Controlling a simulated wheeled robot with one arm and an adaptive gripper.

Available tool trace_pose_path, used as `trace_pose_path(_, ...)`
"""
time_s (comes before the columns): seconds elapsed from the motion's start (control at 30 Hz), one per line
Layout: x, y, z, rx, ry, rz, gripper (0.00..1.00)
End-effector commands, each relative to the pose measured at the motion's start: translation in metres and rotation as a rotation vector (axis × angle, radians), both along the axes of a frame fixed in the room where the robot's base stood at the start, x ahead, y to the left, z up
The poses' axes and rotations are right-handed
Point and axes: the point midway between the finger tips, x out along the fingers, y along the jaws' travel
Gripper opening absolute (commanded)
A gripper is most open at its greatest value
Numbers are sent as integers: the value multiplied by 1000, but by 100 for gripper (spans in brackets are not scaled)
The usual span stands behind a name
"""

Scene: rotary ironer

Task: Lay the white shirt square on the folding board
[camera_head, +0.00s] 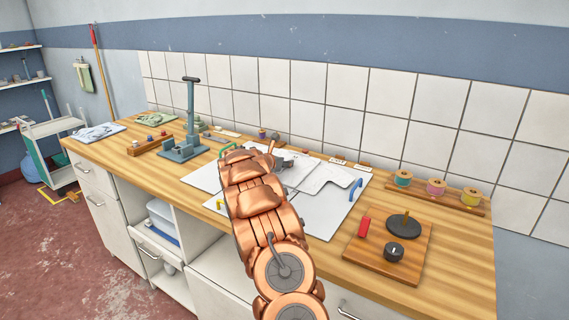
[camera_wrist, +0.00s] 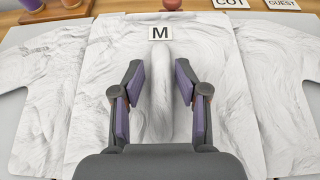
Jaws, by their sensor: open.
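The white shirt (camera_wrist: 95,50) lies spread out on the folding board, with a sleeve out to each side in the wrist view. My gripper (camera_wrist: 158,80) is open over the shirt, with nothing clamped; I cannot tell if the fingers touch the cloth. In the head view the shirt (camera_head: 325,177) shows right of my arm on the pale folding board (camera_head: 325,218), which has coloured handles. My arm hides the board's middle and much of the shirt.
A wooden block with a red piece and dark knobs (camera_head: 390,248) stands right of the board. Thread spools (camera_head: 436,187) line the back right. A blue-grey press stand (camera_head: 190,120) and a wooden block with knobs (camera_head: 150,144) stand left. The tiled wall bounds the back.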

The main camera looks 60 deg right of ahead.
Motion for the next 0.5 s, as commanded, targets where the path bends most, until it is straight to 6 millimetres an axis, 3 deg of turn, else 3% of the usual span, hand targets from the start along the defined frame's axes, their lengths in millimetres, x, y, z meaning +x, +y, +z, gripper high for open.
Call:
trace_pose_path(0.33, 1, 3, -3, 5, 3, 2, 45)
trace_pose_path(0.5, 1, 14, 1, 4, 2, 3, 45)
